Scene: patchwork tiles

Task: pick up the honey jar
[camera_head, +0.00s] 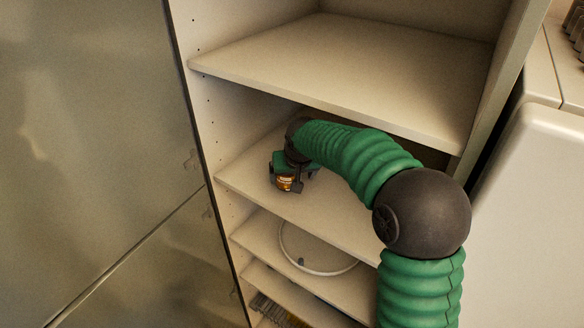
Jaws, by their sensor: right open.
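The honey jar (286,183) is a small amber jar on the middle shelf (240,178) of the open cabinet, near its left front. My right gripper (284,188) is at the jar, with its dark fingers on either side of it, and looks open. The gripper's body hides the top and back of the jar. I cannot tell whether the fingers touch it. My left gripper is not in view.
An empty shelf (350,62) lies above my right arm. A lower shelf holds a pale ring-shaped object (318,271). Metallic panels (90,110) stand at the left, and a white appliance (540,210) at the right.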

